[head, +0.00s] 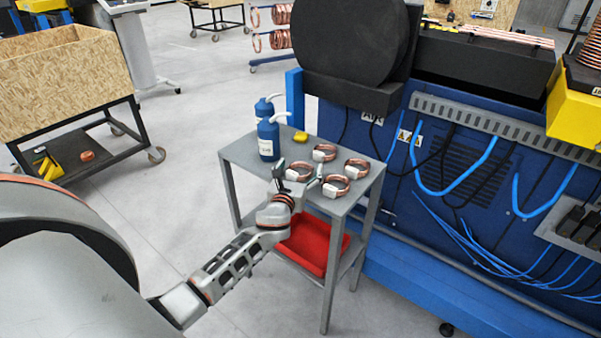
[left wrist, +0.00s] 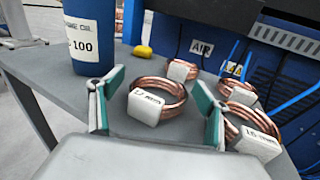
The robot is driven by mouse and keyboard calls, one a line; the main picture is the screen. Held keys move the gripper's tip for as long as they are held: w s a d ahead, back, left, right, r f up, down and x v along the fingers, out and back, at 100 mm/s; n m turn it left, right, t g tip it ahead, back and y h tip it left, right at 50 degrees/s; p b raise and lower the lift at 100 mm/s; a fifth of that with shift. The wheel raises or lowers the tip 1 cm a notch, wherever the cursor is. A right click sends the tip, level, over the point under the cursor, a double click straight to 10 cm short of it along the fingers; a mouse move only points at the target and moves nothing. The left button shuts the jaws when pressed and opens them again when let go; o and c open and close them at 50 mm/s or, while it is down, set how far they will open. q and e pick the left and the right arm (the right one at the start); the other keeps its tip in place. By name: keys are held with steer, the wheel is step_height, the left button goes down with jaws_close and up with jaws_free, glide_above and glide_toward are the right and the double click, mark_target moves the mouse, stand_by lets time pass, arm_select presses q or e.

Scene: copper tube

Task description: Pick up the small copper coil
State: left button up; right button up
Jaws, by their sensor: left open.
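Several copper coils with white labels lie on a grey table (head: 240,152). The nearest to my left gripper is one coil (head: 304,167), also in the left wrist view (left wrist: 168,92). Others are the back coil (head: 325,153), the right coil (head: 358,167) and the front coil (head: 338,185). They look close in size, so I cannot tell which is the small one. My left gripper (head: 298,177) is open, its fingers apart on either side of the nearest coil in the wrist view, with nothing held. My right gripper is out of view.
Two blue bottles (head: 268,140) stand at the table's back left, near a yellow object (head: 300,137). A red tray (head: 310,245) is on the lower shelf. A blue machine (head: 455,170) with hoses stands right behind the table. Open floor lies to the left.

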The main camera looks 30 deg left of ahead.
arm_select(q)
steer(key=shift+w, duration=0.1)
steer(key=shift+c, duration=0.4)
steer(key=c, duration=1.2)
